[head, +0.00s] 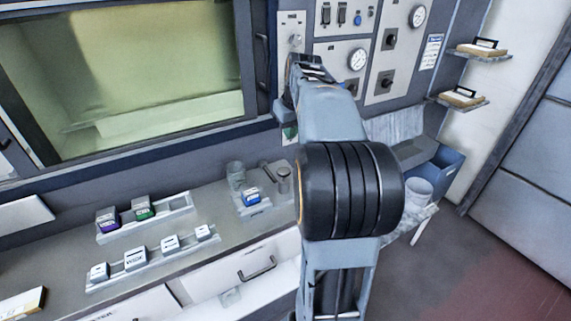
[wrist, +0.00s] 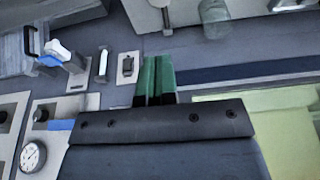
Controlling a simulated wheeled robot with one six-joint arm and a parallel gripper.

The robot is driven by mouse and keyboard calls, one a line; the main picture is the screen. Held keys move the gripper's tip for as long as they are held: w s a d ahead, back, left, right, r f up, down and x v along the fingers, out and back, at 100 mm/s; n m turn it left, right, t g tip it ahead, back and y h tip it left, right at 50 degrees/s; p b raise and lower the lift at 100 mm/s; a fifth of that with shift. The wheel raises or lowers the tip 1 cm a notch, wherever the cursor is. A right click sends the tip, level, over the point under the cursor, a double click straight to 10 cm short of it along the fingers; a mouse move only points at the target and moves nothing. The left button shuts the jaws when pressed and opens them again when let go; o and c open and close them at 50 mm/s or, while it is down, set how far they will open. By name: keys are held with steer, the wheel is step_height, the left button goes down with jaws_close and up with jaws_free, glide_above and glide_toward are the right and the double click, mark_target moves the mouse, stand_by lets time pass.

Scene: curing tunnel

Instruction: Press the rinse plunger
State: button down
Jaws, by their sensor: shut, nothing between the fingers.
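My gripper (wrist: 157,62) has green fingers, closed together and empty, in front of the wall above the counter. In the head view its green tips (head: 290,134) show above and behind the plunger, apart from it. My arm hides part of the control panel.
A clear glass (head: 236,173) and a blue-topped block (head: 251,198) stand left of the plunger. Racks with several small blocks (head: 140,212) lie further left. A control panel (head: 400,50) with gauges and knobs is behind my arm. A blue bin (head: 446,170) is at right.

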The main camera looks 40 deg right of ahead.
glide_toward(283, 170)
steer(key=x, duration=0.5)
steer(key=shift+w+d, duration=0.1)
steer(key=shift+w, duration=0.15)
steer(key=shift+f+p, duration=0.3)
steer(key=shift+f, duration=0.55)
